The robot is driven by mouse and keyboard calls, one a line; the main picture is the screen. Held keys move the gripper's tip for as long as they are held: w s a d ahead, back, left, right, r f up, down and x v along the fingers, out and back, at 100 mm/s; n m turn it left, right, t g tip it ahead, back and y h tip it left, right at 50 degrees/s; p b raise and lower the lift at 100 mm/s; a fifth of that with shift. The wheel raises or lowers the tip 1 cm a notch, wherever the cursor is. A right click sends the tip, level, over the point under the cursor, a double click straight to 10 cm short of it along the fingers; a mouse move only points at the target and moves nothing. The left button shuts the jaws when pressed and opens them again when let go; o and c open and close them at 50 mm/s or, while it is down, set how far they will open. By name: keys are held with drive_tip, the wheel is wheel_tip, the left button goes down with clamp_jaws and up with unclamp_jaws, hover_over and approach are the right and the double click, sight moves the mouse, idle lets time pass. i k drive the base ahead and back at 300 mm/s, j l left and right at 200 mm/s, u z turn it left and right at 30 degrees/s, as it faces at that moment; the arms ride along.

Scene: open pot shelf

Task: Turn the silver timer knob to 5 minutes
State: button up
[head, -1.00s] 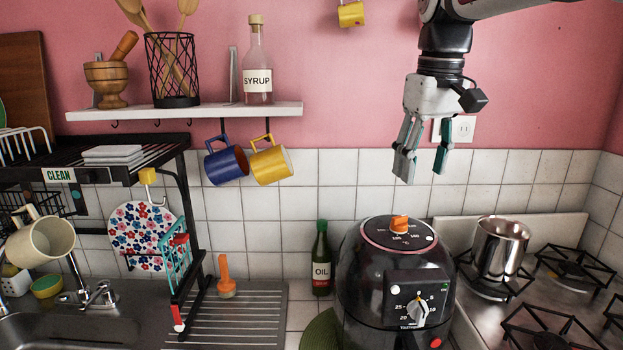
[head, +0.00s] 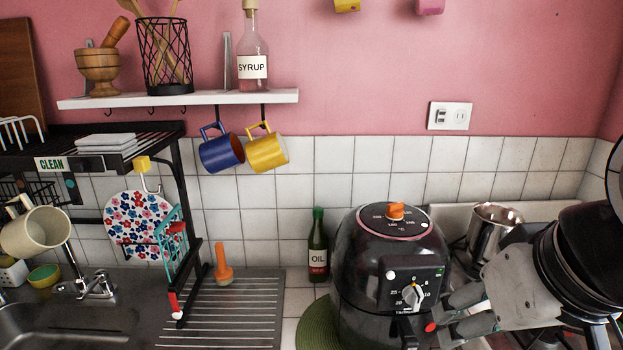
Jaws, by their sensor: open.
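Whether a fingertip touches the air fryer cannot be told.
An orange knob (head: 396,211) tops the air fryer. An oil bottle (head: 318,246) stands to its left, and a steel pot (head: 490,226) on the stove behind my arm. A green round mat (head: 318,325) lies at front left. The drainboard (head: 222,312) is mostly bare.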

sight(411, 295)
drive_tip(key=k+l+z, duration=0.1)
drive_tip(key=k+z, duration=0.15)
drive_tip(key=k, duration=0.3)
drive_tip(key=k+l+z, duration=0.3)
drive_tip(key=k, duration=0.2)
drive_tip(key=j, duration=0.1)
